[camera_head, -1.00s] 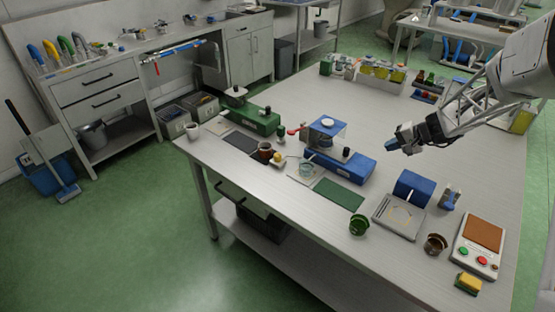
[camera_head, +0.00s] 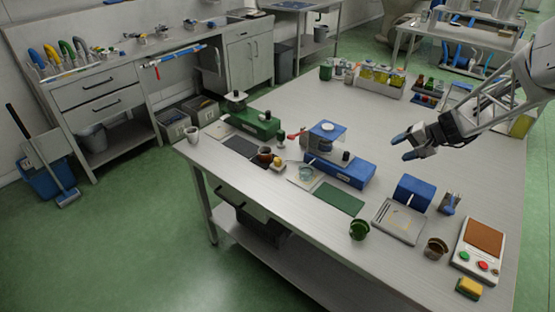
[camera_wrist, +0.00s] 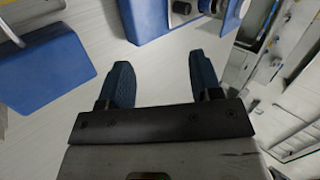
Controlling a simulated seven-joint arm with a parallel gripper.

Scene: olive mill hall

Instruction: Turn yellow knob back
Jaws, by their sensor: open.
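My gripper (camera_head: 407,147) hangs above the right part of the steel table, open and empty, with blue fingertips. In the wrist view its two fingers (camera_wrist: 163,78) are spread with bare table between them. A small yellow round piece (camera_head: 277,161), perhaps the yellow knob, shows beside a dark brown cup (camera_head: 264,155), well left of my gripper. It is too small to make out its setting. No yellow knob shows in the wrist view. A blue-based device (camera_head: 340,168) stands between that piece and my gripper; a blue block, likely its base, shows in the wrist view (camera_wrist: 150,18).
A blue angled block (camera_head: 412,192) and a grey tray (camera_head: 398,221) lie nearer the front. A scale with red and green buttons (camera_head: 480,250) and a yellow block (camera_head: 468,287) are at right. A bottle rack (camera_head: 372,84) stands at the back. The table's middle is clear.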

